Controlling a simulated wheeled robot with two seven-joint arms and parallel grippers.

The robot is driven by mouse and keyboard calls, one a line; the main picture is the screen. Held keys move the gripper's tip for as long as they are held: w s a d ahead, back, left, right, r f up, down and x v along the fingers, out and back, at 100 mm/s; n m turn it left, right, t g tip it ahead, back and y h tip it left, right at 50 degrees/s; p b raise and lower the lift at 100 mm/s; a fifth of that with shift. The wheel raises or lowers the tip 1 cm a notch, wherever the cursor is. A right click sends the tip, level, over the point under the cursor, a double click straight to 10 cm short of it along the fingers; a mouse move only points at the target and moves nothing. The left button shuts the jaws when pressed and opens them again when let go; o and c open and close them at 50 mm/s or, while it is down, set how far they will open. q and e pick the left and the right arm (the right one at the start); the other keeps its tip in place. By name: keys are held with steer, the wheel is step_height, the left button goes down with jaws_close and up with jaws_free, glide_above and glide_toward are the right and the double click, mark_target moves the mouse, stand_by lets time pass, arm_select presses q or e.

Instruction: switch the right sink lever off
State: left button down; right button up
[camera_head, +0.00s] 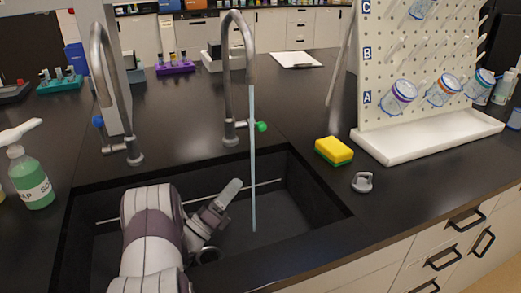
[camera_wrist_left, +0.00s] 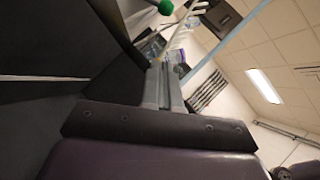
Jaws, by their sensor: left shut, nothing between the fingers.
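The right sink tap (camera_head: 229,75) is a tall grey gooseneck at the sink's back edge. Its lever with a green knob (camera_head: 261,127) sticks out to the right at its base. A pale blue water stream (camera_head: 253,170) falls from its spout into the sink. My left gripper (camera_head: 230,191) is shut and empty, over the sink, left of the stream and nearer than the lever, not touching it. In the left wrist view the closed fingers (camera_wrist_left: 160,85) point away from the camera, and a green knob (camera_wrist_left: 165,6) shows at the top edge. My right gripper is not in view.
The left tap (camera_head: 103,85) with a blue knob (camera_head: 97,121) stands to the left. A soap bottle (camera_head: 32,180) is left of the sink (camera_head: 320,195). A yellow-green sponge (camera_head: 334,150), a grey stopper (camera_head: 362,182) and a drying rack (camera_head: 400,60) are to the right.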

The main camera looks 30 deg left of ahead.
mark_target(256, 125)
arm_select(q)
steer(key=shift+r, duration=0.1)
steer(key=a+r+p+x, duration=0.1)
steer(key=a+x, duration=0.1)
steer(key=x, duration=1)
steer(key=shift+w+r, duration=0.2)
steer(key=shift+r, duration=0.35)
steer(key=shift+r+y, duration=0.1)
steer(key=shift+y, duration=0.2)
